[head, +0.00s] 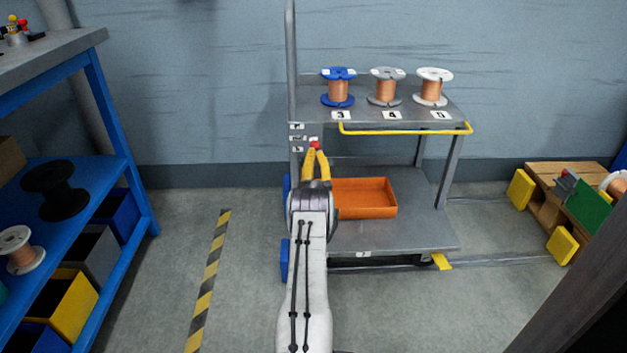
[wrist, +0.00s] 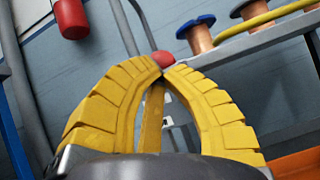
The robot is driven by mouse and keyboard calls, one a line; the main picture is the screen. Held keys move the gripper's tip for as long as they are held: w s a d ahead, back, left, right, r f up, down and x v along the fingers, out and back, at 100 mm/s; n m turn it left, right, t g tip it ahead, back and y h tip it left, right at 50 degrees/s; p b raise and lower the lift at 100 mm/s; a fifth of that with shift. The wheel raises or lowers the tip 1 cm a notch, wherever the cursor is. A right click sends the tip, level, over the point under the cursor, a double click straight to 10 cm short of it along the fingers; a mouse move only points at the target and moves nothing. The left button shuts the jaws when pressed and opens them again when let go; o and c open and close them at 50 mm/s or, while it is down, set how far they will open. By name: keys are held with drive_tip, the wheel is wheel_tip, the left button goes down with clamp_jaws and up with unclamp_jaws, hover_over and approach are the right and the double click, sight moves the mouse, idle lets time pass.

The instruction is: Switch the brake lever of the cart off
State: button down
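The grey cart (head: 390,235) stands against the wall. A red knob (head: 315,145) shows beside its left post, below small labels, and I take it to be the end of the brake lever. In the wrist view the red knob (wrist: 163,59) sits right at my fingertips. My gripper (head: 315,155) has yellow ribbed fingers that converge at the knob. In the wrist view the tips of my gripper (wrist: 164,70) come together just below it, around a narrow yellow strip that looks like the lever's shaft. The fingers hide most of the lever.
Blue (head: 338,87), grey (head: 386,87) and white (head: 433,87) spools stand on the cart's top shelf, above a yellow rail (head: 400,131). An orange tray (head: 375,211) lies on the lower shelf. A blue rack (head: 100,175) stands left. A red cylinder (wrist: 70,18) shows upper left in the wrist view.

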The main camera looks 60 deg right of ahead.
drive_tip(key=shift+w+d+r, duration=0.15)
drive_tip(key=shift+r, duration=0.8)
